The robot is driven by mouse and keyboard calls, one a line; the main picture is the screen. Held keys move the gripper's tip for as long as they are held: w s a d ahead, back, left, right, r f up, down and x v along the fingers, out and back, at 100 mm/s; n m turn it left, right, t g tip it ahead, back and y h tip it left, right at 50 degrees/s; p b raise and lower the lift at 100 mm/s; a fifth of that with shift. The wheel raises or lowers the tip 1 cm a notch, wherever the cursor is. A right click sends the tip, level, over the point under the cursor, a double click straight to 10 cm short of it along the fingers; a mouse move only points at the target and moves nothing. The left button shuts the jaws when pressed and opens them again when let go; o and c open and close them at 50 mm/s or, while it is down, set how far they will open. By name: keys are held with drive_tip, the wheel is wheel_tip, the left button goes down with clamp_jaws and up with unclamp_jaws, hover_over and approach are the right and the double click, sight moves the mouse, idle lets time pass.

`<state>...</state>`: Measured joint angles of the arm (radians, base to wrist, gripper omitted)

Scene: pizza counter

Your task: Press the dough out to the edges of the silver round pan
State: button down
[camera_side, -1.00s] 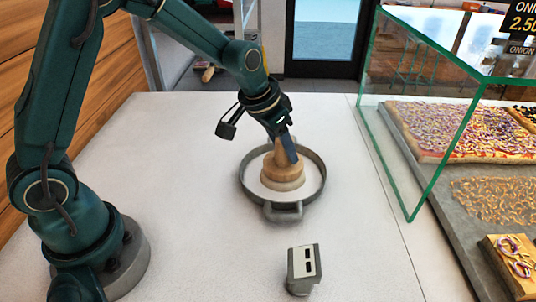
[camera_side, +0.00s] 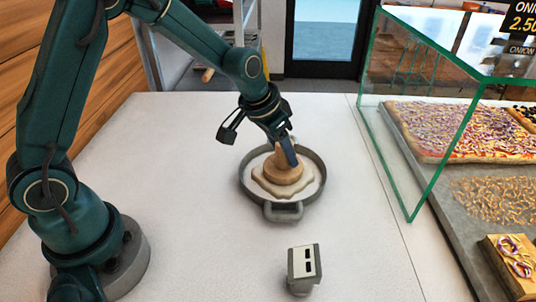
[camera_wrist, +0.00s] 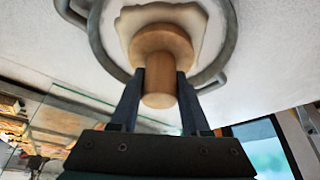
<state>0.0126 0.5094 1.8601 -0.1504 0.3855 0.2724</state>
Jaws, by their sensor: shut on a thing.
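The silver round pan (camera_side: 310,200) sits on the white counter; its rim also shows in the wrist view (camera_wrist: 105,53). Pale dough (camera_side: 268,186) lies in the middle of the pan with a wavy outline, and bare pan floor shows around it. A wooden press (camera_side: 283,174) with a round base stands on the dough; it also shows in the wrist view (camera_wrist: 160,42). My gripper (camera_side: 289,152) is shut on the press's handle, with one finger on each side in the wrist view (camera_wrist: 160,85). The press hides the dough under it.
A small grey block with two dark slots (camera_side: 304,262) stands on the counter in front of the pan. A glass case (camera_side: 400,150) with pizza trays (camera_side: 465,135) is to the right. The counter left of the pan is clear.

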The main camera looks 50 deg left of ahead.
drive_tip(key=shift+r, duration=3.8)
drive_tip(key=c, duration=1)
unclamp_jaws()
clamp_jaws()
drive_tip(key=shift+s+f, duration=0.25)
drive_tip(key=shift+s, duration=0.1)
drive_tip(key=s, duration=0.3)
drive_tip(key=shift+s, duration=0.15)
drive_tip(key=shift+f, duration=2.9)
